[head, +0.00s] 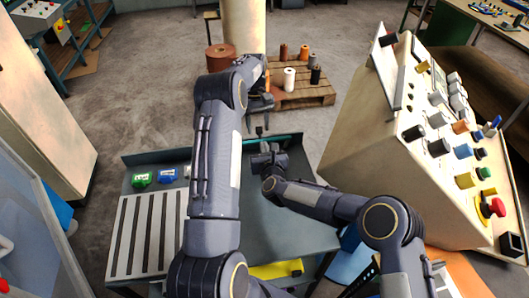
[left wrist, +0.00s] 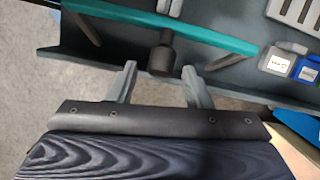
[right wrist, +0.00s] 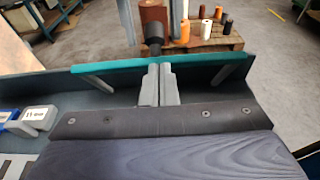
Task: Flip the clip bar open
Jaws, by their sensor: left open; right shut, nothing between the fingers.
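The clip bar is a teal bar (head: 284,138) along the back edge of the grey work tray. It also shows in the left wrist view (left wrist: 215,40) and the right wrist view (right wrist: 210,60). A black knob (head: 259,131) on it shows in the left wrist view (left wrist: 161,58) and right wrist view (right wrist: 152,32). My left gripper (head: 258,123) is open and empty beyond the bar; the knob appears between its fingers, just past the tips. My right gripper (head: 266,146) is shut and empty on the near side, tips close to the knob. I cannot tell whether they touch.
Green (head: 143,179) and blue (head: 168,175) labelled items lie at the tray's left, above a slotted rack (head: 122,240). A control console (head: 365,155) stands at the right. A pallet (head: 310,96) with spools is behind. The tray's right part is bare.

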